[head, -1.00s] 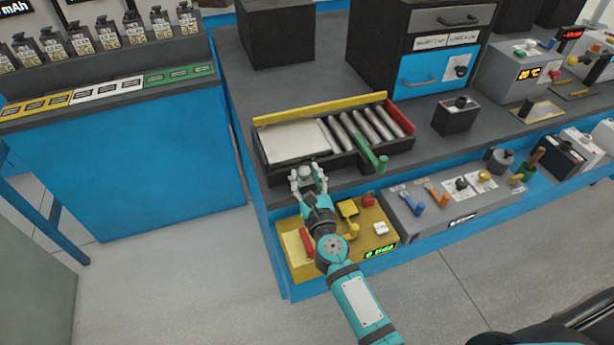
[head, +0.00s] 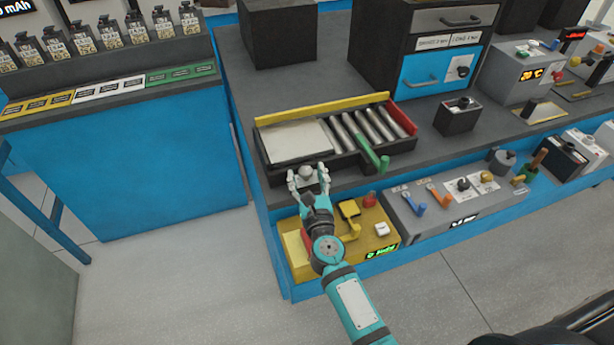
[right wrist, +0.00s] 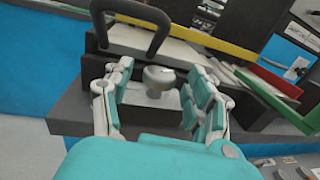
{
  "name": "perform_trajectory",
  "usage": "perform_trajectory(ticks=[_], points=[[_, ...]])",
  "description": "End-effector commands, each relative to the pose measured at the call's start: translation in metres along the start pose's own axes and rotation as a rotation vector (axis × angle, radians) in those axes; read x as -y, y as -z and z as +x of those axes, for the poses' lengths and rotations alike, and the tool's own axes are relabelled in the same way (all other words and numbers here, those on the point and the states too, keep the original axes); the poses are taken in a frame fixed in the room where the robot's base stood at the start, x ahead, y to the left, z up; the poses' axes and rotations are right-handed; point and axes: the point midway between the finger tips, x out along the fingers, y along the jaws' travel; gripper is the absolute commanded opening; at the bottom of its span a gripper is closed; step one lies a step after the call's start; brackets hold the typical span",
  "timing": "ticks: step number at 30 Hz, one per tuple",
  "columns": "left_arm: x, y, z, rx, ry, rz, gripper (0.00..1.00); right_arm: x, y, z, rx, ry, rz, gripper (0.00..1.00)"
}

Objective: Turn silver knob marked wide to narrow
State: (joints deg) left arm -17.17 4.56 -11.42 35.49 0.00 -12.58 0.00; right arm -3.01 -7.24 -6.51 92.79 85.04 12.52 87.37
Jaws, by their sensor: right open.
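A silver knob (right wrist: 160,78) with a round top stands between the spread fingers of my right gripper (right wrist: 160,98) in the right wrist view. The fingers are on either side of it, with gaps showing. In the head view my right gripper (head: 308,180) is open at the front edge of the roller tray, and the knob (head: 306,172) shows small between its fingertips. No wide or narrow marking is readable at the knob. My left gripper is not in view.
The roller tray (head: 263,150) with a green lever (head: 373,156) lies just behind the gripper. A yellow control box (head: 295,262) is below my arm, with a grey control box (head: 415,232) to its right. A black handle loop (right wrist: 150,45) rises near the knob.

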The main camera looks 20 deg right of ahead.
Motion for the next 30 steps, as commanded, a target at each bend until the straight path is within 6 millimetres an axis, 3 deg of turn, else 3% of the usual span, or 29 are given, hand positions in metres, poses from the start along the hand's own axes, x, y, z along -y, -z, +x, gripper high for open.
perform_trajectory(ticks=[5,15,21,30], points=[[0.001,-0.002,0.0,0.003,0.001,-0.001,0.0,0.0,0.002,-0.011,-0.003,0.0,-0.001,0.57],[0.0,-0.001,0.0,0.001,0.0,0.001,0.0,0.0,0.002,-0.08,-0.003,-0.002,-0.003,0.57],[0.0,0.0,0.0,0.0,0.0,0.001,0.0,0.0,0.001,-0.11,-0.002,-0.001,-0.002,0.57],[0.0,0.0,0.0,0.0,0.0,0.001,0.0,0.0,0.0,-0.12,0.001,0.0,0.0,0.57]])
